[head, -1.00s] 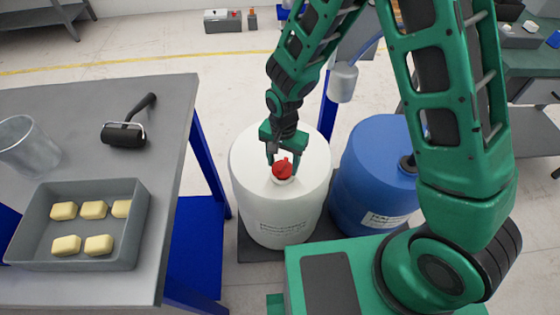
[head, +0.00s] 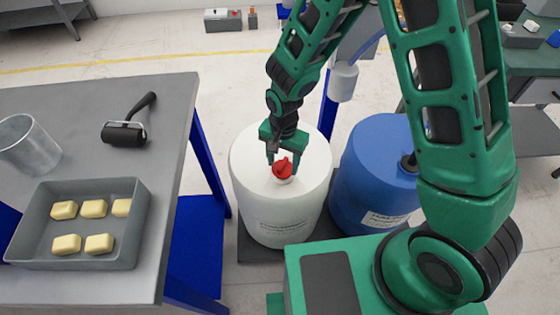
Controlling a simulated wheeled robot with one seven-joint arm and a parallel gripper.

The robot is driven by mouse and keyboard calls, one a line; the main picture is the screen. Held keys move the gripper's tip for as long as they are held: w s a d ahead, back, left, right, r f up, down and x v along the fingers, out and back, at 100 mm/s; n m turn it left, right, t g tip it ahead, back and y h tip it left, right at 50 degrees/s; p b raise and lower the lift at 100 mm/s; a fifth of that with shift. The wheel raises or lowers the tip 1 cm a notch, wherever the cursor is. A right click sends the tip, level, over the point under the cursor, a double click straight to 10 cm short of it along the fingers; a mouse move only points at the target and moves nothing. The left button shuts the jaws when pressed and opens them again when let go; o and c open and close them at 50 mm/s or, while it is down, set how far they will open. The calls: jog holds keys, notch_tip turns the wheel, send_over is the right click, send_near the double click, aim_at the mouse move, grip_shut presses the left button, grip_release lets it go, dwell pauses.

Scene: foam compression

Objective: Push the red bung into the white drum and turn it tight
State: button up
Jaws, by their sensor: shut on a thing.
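The white drum (head: 262,215) stands upright on the floor side of the table, on a dark base. The red bung (head: 282,168) sits at the drum's top, over a small white neck. My gripper (head: 284,165) is above the drum top, pointing down, with its green fingers shut on the red bung from either side. The bung's lower part and the neck's opening are hidden, so I cannot tell how deep the bung sits.
A blue drum (head: 378,165) stands close to the right of the white drum. A grey table (head: 60,110) on the left holds a tray (head: 125,258) of several yellow blocks, a roller (head: 124,133) and a metal cup (head: 30,145).

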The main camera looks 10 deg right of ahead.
jog(key=shift+f, duration=0.8)
dwell(1.3)
dwell(0.3)
jog(key=m, duration=0.6)
jog(key=shift+m, duration=0.3)
jog(key=shift+m, duration=0.4)
jog(key=o, duration=1.2)
